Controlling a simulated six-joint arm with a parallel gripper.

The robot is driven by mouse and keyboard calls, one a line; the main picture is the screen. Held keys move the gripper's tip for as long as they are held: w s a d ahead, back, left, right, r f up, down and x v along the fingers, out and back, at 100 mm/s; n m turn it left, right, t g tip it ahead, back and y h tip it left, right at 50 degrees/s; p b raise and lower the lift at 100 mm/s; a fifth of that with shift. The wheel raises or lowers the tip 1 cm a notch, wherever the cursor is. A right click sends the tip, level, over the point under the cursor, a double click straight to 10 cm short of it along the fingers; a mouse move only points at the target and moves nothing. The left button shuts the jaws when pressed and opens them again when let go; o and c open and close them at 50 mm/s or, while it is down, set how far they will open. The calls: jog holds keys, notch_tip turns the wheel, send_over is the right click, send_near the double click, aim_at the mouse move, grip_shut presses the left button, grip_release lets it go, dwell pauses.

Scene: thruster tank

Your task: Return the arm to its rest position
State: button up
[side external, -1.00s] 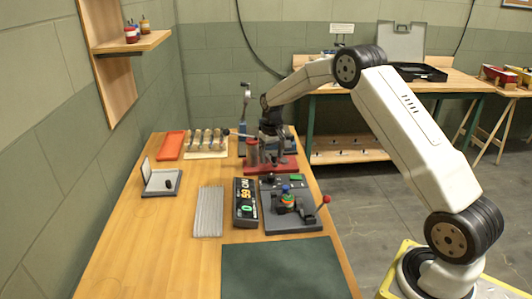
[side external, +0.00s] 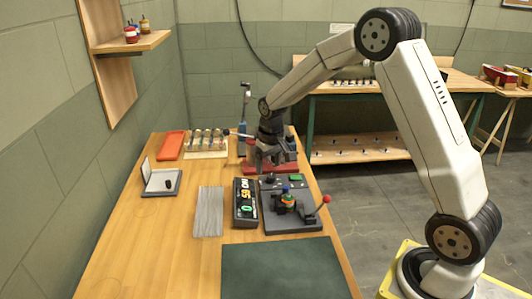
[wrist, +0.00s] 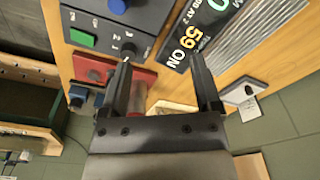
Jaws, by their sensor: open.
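My gripper (side external: 268,162) is in the air above the workbench, in front of the red-based fixture (side external: 284,168). In the wrist view my gripper (wrist: 162,75) shows its two dark fingers spread apart with nothing between them. The red fixture also shows in the wrist view (wrist: 95,67), to the left of the fingers. My arm is bent, with its elbow raised high at the upper right of the side view. Part of the fixture is hidden behind my gripper.
On the wooden bench (side external: 140,225) are a grey control box with a red-knobbed lever (side external: 305,215), a timer (side external: 245,203), a ribbed grey tray (side external: 208,212), an orange tray (side external: 171,145) and a green mat (side external: 285,270). A shelf (side external: 130,43) hangs on the left wall.

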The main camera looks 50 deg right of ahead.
jog(key=s+a+n, duration=0.1)
jog(key=s+a, duration=0.4)
jog(key=s, duration=0.4)
jog(key=s+a+n+t, duration=0.1)
jog(key=s+a, duration=0.5)
jog(key=s, duration=0.4)
jog(key=shift+r+n+t, duration=0.3)
jog(key=shift+r, duration=0.05)
